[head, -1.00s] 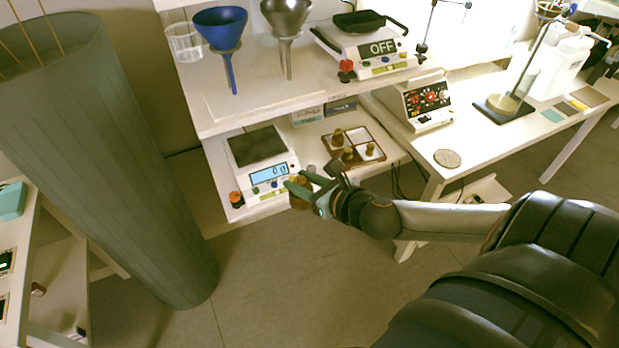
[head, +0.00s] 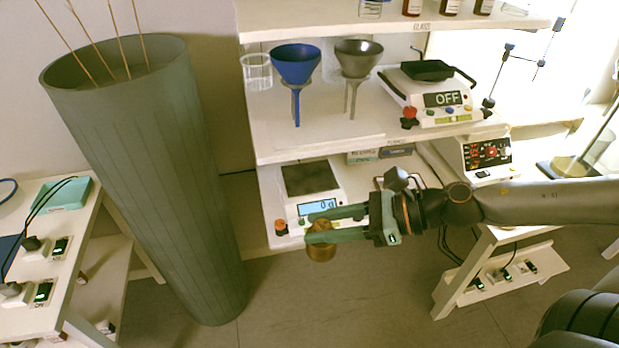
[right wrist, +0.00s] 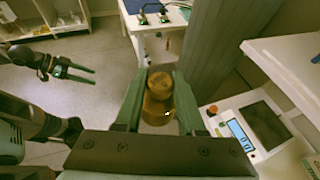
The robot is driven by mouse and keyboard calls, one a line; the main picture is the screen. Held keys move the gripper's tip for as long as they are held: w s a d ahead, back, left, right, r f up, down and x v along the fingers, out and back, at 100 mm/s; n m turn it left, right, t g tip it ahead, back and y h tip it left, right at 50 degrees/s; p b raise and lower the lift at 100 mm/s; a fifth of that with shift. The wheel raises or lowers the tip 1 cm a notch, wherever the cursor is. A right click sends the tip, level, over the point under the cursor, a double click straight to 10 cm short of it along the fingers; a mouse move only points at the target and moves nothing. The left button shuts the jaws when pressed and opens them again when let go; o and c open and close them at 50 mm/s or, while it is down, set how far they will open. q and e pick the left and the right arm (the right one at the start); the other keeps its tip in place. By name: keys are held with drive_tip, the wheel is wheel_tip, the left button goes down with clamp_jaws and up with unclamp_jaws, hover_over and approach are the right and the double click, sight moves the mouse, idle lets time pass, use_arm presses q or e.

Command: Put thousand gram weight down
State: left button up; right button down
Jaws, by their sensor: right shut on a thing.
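A brass weight (head: 321,248) is held between the fingertips of my right gripper (head: 322,225) in the head view. It hangs in front of the lower shelf's edge, in front of the white scale (head: 297,209) with a dark pan and a lit display. In the right wrist view the weight (right wrist: 158,92) sits upright between the fingers of my right gripper (right wrist: 156,105), and the scale (right wrist: 244,117) stands to the right. My left gripper (right wrist: 93,76) shows open and empty in the right wrist view; it is outside the head view.
A large grey-green cylinder (head: 150,160) with thin sticks stands left of the shelves.

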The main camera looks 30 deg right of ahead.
drive_tip(key=shift+s+d+r+n, duration=0.15)
drive_tip(key=shift+s+r, duration=0.05)
drive_tip(key=shift+r, duration=0.4)
drive_tip(key=shift+s+d+r+n, duration=0.1)
drive_tip(key=shift+s+r+n, duration=0.05)
drive_tip(key=shift+r, duration=0.4)
drive_tip(key=shift+s+d+r+g, duration=0.15)
drive_tip(key=shift+s+r+g, duration=0.2)
drive_tip(key=shift+s+g, duration=0.1)
drive_tip(key=shift+y, duration=0.4)
drive_tip(key=shift+s+f, duration=0.1)
drive_tip(key=shift+f, duration=0.4)
drive_tip(key=shift+w+a+f+t+h, duration=0.25)
drive_tip(key=shift+w+f+h, duration=0.05)
drive_tip(key=shift+w+f, duration=0.3)
use_arm(q)
drive_tip(key=c, duration=0.3)
use_arm(e)
drive_tip(key=shift+w+f, duration=0.25)
use_arm(q)
drive_tip(key=shift+d, duration=0.1)
use_arm(e)
drive_tip(key=shift+w+f+t, duration=0.1)
drive_tip(key=shift+t, duration=0.2)
